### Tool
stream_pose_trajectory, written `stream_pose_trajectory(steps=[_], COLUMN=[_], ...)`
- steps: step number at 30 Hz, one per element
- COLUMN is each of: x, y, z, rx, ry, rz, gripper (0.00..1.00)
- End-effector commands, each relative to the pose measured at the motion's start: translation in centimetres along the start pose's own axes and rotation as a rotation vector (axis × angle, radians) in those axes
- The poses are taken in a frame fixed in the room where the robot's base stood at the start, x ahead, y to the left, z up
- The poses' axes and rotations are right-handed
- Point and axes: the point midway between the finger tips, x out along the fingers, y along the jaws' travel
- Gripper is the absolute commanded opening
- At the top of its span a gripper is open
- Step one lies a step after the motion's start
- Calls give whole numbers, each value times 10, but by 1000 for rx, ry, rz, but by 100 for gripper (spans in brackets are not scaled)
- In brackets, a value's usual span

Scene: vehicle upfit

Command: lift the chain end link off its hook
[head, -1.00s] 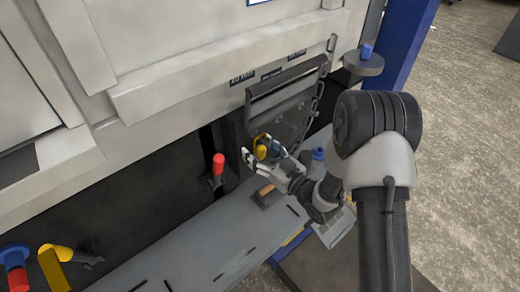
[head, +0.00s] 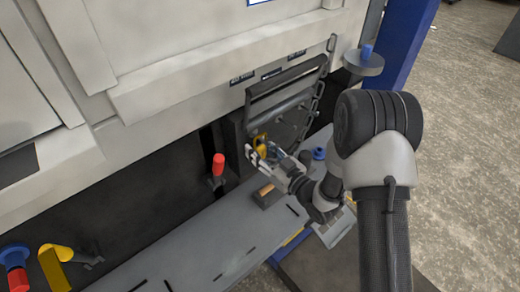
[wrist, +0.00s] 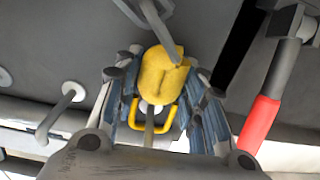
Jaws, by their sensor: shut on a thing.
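The yellow end link (wrist: 160,75) of the chain sits between the two fingers of my gripper (wrist: 158,92) in the wrist view, with a thin yellow loop (wrist: 152,128) below it. My gripper is shut on this yellow piece. In the head view the yellow piece (head: 261,141) shows at the fingertips of my gripper (head: 263,153), below the dark flap. A grey chain link (wrist: 156,18) meets the yellow piece at the top. The dark chain (head: 317,103) hangs along the flap's right side. I cannot tell the hook apart or whether the link still sits on it.
A red-handled lever (wrist: 261,122) stands close right of my gripper in the wrist view. A grey peg (wrist: 62,112) sticks out at left. The dark flap (head: 285,85) is just above my gripper. A grey bench (head: 215,240) with a wooden-handled tool (head: 265,192) lies below.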

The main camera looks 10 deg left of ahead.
Motion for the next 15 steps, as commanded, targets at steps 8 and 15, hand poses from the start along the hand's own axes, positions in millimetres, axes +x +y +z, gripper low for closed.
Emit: stream_pose_trajectory(steps=[8,15], x=[1,1], y=[0,0], z=[-8,-12], rx=[-2,-2], ry=[5,5], rz=[0,0], gripper=[16,16])
